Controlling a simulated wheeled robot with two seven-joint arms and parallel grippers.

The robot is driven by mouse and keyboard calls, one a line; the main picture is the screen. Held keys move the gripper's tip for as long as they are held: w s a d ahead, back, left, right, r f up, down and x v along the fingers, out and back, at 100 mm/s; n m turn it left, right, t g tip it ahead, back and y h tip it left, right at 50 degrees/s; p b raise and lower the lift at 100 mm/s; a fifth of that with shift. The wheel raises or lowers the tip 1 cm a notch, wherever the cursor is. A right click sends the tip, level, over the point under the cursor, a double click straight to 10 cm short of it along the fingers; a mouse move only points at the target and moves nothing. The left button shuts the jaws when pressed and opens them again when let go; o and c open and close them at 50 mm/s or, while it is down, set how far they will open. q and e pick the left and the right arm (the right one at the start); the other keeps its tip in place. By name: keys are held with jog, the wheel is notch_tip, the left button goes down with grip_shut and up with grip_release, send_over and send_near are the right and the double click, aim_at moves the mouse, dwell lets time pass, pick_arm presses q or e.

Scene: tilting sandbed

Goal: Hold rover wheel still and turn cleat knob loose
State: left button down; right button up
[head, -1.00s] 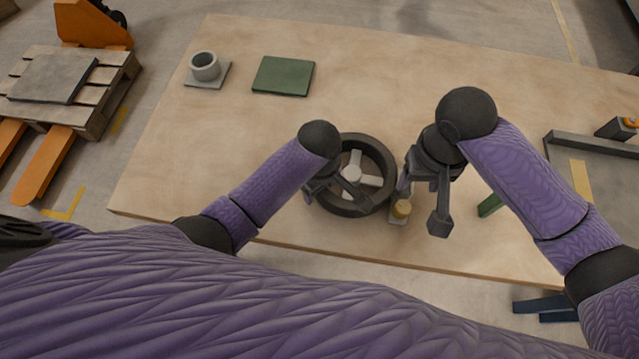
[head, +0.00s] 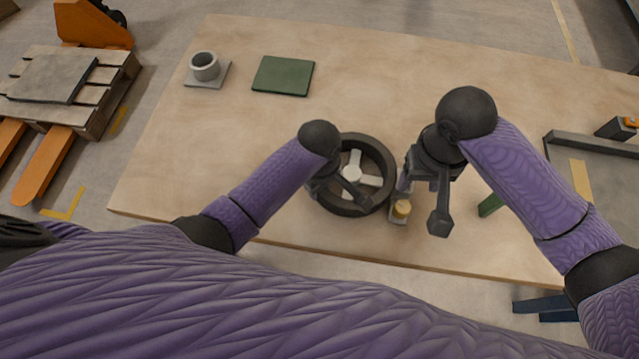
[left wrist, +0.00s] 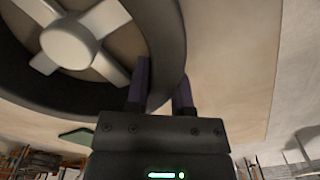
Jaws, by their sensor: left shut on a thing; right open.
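The dark rover wheel (head: 383,160) with a pale spoked hub lies on the wooden table near its front edge. My left gripper (head: 360,200) is shut on the wheel's near rim. In the left wrist view my left gripper (left wrist: 160,88) has a finger on each side of the dark rim (left wrist: 165,45). The yellowish cleat knob (head: 402,208) sits on a small pale base just right of the wheel. My right gripper (head: 421,206) is open, with one finger close behind the knob and the other to its right. I cannot tell whether it touches the knob.
A grey cup-like part (head: 205,67) on a plate and a green flat pad (head: 283,76) lie at the back left. A green piece (head: 489,205) lies right of my right gripper. A grey frame (head: 595,144) stands at the right. The table's back middle is clear.

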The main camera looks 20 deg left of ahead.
aim_at(404, 205)
dwell(0.8)
notch_tip(404, 205, down, 10)
jog(key=m, duration=0.6)
jog(key=shift+w+f, duration=0.1)
grip_shut()
